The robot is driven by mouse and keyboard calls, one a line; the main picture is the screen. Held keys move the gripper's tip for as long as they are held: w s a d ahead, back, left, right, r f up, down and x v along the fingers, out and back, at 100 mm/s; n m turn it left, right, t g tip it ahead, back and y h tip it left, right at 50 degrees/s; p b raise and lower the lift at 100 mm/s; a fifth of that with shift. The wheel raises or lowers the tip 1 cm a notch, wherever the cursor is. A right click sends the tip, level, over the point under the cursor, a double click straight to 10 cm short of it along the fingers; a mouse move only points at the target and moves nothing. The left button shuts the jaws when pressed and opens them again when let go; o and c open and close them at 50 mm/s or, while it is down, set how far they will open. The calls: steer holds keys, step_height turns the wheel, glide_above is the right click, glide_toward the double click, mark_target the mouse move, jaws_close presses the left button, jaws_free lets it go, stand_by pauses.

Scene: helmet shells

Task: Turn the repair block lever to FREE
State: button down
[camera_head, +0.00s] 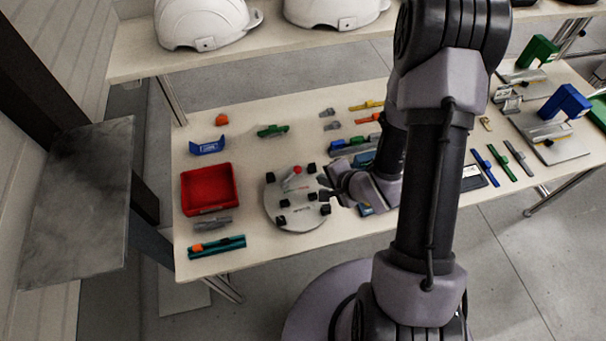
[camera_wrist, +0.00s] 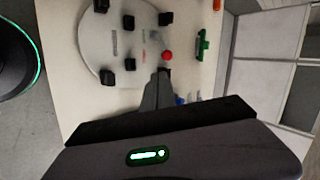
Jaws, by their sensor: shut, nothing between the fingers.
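The repair block is a round grey plate (camera_head: 294,217) on the table, with several black blocks around it. Its short metal lever ends in a red knob (camera_head: 297,169) near the plate's far edge. The plate (camera_wrist: 97,48) and the red knob (camera_wrist: 168,56) also show in the wrist view. Small lettering on the plate is too small to read. My gripper (camera_head: 324,183) is shut and empty, at the plate's right side. In the wrist view its fingertips (camera_wrist: 162,78) appear close to a black block, a little apart from the knob in the picture.
A red bin (camera_head: 209,190) stands left of the plate, with a blue holder (camera_head: 207,146) behind it. A green part (camera_head: 272,130) lies behind the plate. Blue and grey parts crowd the table right of my gripper. White helmets (camera_head: 204,20) sit on the shelf above.

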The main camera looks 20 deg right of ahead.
mark_target(299, 171)
steer(key=b+x, duration=1)
steer(key=b, duration=0.2)
steer(key=shift+s+f, duration=0.15)
steer(key=shift+f, duration=0.05)
steer(key=shift+w+a+f+b, duration=0.2)
steer(key=shift+w+b, duration=0.1)
steer(key=shift+w, duration=0.25)
steer(key=shift+w+a+f+b, duration=0.15)
steer(key=shift+w+f+b, duration=0.1)
steer(key=shift+w, duration=0.3)
steer(key=shift+w+a+f+b, duration=0.2)
steer(key=shift+w+b, duration=0.1)
steer(key=shift+w, duration=0.25)
steer(key=shift+r+p, duration=0.15)
steer(key=shift+p, duration=0.2)
